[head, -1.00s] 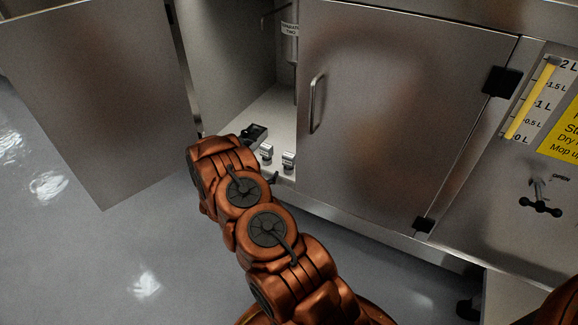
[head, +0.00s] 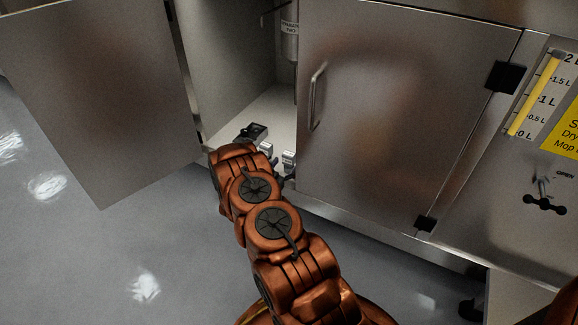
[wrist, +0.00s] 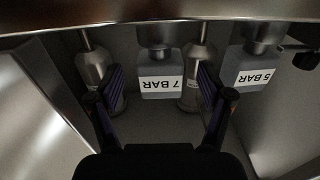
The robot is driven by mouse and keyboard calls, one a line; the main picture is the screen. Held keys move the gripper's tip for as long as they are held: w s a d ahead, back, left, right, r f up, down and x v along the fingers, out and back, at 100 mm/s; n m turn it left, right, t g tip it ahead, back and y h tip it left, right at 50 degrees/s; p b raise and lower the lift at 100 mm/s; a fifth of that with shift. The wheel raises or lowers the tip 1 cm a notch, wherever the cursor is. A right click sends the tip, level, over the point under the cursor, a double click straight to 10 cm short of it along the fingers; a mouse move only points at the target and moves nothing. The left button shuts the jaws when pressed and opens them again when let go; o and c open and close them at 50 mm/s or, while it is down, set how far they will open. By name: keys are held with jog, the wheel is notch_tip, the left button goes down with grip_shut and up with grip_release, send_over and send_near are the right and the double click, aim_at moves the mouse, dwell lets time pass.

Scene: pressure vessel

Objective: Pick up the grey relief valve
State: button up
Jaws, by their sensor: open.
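In the wrist view, two grey valve-like blocks with white labels hang in the upper half, the labels upside down: one reads 7 BAR (wrist: 162,82), the other 5 BAR (wrist: 252,72). I cannot tell which is the relief valve of the task. In the head view, two small labelled pieces, one at left (head: 266,148) and one at right (head: 289,157), sit on the cabinet floor, partly behind my arm. My gripper (wrist: 160,75) is open and empty. Its fingers appear on either side of the 7 BAR block; contact cannot be told. The head view mostly hides the gripper.
A metal cylinder (wrist: 91,68) stands left in the wrist view; another (wrist: 190,92) is near the right finger. A black object (head: 252,132) lies on the cabinet floor (head: 272,108). The left door (head: 100,100) is open; the right door (head: 400,110) is shut beside my arm.

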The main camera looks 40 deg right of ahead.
aim_at(287, 164)
jog(key=shift+b+x, duration=0.4)
jog(key=shift+x, duration=1.15)
grip_shut()
